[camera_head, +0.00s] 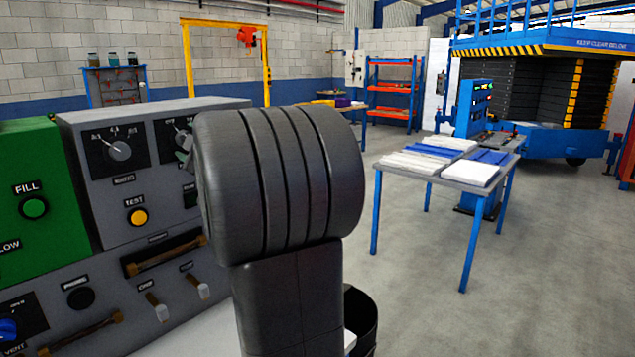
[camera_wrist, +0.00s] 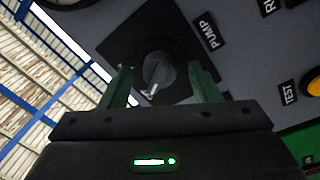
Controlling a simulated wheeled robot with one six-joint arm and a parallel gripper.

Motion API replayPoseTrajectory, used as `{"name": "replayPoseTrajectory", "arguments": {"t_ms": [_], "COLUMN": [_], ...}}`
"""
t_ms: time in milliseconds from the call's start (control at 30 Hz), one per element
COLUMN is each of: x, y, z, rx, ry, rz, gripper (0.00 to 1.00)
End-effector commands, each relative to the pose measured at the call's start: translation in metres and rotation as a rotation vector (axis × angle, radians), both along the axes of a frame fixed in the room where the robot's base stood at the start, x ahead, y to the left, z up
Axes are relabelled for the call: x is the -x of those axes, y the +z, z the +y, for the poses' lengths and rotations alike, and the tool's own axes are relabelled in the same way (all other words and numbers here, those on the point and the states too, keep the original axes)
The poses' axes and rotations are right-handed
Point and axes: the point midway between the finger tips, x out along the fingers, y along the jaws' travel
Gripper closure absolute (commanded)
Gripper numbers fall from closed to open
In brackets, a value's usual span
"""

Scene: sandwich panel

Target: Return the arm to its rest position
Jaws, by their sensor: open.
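In the wrist view my gripper (camera_wrist: 159,70) shows two dark green fingers spread apart and open. A grey rotary knob (camera_wrist: 158,72) on a black plate beside the PUMP label sits between the fingers, with gaps visible on both sides. I cannot tell how far the fingers reach along the knob. In the head view my dark arm (camera_head: 280,180) stands in front of the right part of the grey control panel (camera_head: 90,200). The arm hides most of my gripper and part of the panel there.
The panel carries another rotary knob (camera_head: 120,151), a yellow TEST button (camera_head: 138,216) and toggle switches. A green panel with a FILL button (camera_head: 34,207) is at left. A blue-legged table (camera_head: 469,184) with white and blue slabs stands right. The floor (camera_head: 540,280) at right is clear.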

Motion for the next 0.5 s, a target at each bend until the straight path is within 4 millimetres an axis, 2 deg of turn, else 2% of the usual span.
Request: {"name": "replayPoseTrajectory", "arguments": {"t_ms": [300, 500], "x": [0.001, 0.015], "y": [0.000, -0.001], "z": [-0.001, -0.016], "rx": [0.000, 0.000], "ry": [0.000, -0.001], "rz": [0.000, -0.001], "gripper": [0.44, 0.44]}}
